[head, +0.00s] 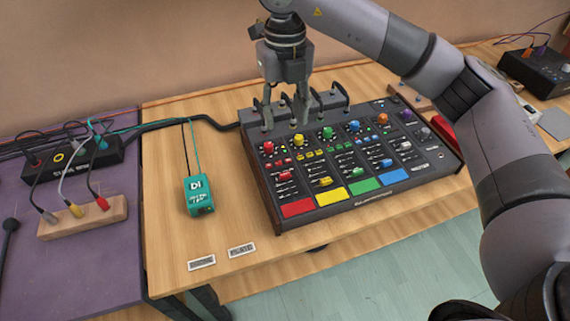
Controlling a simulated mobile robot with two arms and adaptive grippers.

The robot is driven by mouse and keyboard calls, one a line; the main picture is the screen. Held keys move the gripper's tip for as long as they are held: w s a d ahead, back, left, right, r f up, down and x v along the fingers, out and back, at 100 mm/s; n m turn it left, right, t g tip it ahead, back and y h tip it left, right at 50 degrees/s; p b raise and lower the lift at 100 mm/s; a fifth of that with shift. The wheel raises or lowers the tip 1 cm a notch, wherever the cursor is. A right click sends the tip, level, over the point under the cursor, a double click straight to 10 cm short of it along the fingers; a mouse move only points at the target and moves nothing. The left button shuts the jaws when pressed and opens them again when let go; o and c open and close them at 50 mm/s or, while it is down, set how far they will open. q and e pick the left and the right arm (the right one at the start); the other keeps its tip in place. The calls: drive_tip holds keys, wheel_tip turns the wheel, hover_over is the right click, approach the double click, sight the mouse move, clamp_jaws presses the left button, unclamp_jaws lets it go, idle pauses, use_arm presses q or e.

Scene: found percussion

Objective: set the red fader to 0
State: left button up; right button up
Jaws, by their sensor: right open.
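The mixer (262,190) stands on the wooden table with colour columns of knobs, faders and pads. The red column is at its left side. A small red fader cap (285,176) shows low in that column, above the red pad (297,208). The scale numbers beside it are too small to read. My right gripper (285,118) points down over the back left of the mixer, behind the red knob (269,147) and yellow knob (298,140). Its fingers are apart with nothing between them. My left gripper is out of view.
Cables plug into the mixer's back edge near my gripper. A teal DI box (198,194) lies to the left. Two small label plates (242,250) lie at the table's front edge. A purple table (90,265) with a wooden jack block (83,217) stands at the far left.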

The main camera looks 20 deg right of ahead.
sight(285, 174)
drive_tip(key=shift+m, duration=0.3)
wheel_tip(285, 174, down, 17)
drive_tip(key=shift+f+p, duration=0.15)
drive_tip(key=shift+p, duration=0.95)
drive_tip(key=shift+c, duration=0.3)
clamp_jaws()
